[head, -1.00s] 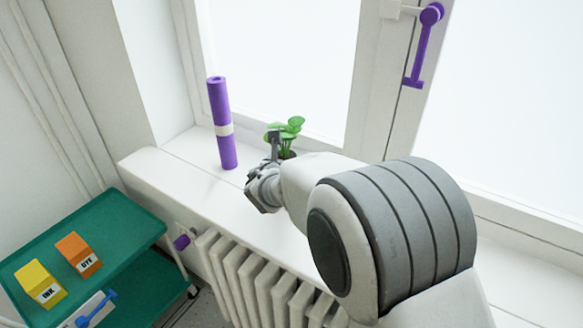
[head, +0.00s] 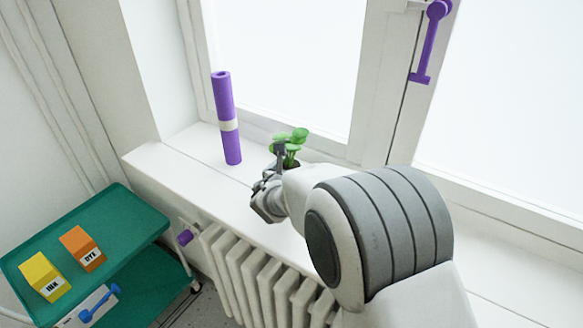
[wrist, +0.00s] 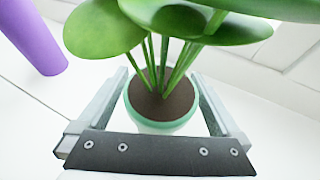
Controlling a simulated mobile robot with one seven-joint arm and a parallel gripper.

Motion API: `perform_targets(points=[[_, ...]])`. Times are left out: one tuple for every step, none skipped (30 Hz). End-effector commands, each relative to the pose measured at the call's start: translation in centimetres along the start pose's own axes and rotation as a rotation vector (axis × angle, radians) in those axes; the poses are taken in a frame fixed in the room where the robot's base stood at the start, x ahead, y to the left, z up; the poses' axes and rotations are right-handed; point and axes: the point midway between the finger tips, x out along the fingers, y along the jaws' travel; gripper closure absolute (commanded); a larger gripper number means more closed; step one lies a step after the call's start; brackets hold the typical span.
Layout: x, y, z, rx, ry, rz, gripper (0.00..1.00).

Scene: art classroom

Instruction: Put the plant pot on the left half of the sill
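The plant pot (wrist: 162,127), pale green with dark soil and round green leaves, stands between my fingers in the wrist view. In the head view its leaves (head: 291,137) show beyond my gripper (head: 277,168), while my arm hides most of the pot. My gripper (wrist: 161,82) has one finger on each side of the pot, close against it, and appears shut on it. The pot is upright, over the white sill (head: 195,181), right of the purple roll. I cannot tell whether its base touches the sill.
A purple roll (head: 227,130) with a pale band stands upright on the sill, left of the plant. A green trolley (head: 128,222) with yellow (head: 42,276) and orange (head: 82,248) boxes stands lower left. A radiator (head: 250,284) is under the sill. A purple window handle (head: 429,45) hangs upper right.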

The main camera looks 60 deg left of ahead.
Motion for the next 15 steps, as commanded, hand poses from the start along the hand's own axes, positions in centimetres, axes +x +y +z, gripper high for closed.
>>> perform_targets(points=[[0.0,0.0,0.0,0.0,0.0,0.0,0.0],[0.0,0.0,0.0,0.0,0.0,0.0,0.0],[0.0,0.0,0.0,0.0,0.0,0.0,0.0],[0.0,0.0,0.1,0.0,0.0,0.0,0.0],[-0.1,0.0,0.2,0.0,0.0,0.0,0.0],[-0.1,0.0,0.3,0.0,0.0,0.0,0.0],[-0.2,0.0,0.5,0.0,0.0,0.0,0.0],[-0.4,0.0,0.4,0.0,0.0,0.001,0.0],[-0.8,0.1,0.3,0.0,0.0,0.001,0.0],[-1.2,0.1,0.3,0.0,0.0,0.002,0.0],[-1.7,0.1,0.3,0.0,0.0,0.002,0.0],[-2.3,0.1,0.3,-0.001,0.0,0.003,0.0],[-2.9,0.1,0.3,-0.001,0.0,0.002,0.0],[-3.4,0.1,0.3,-0.001,-0.001,0.002,0.0],[-4.2,0.1,0.3,0.0,-0.001,0.002,0.0]])
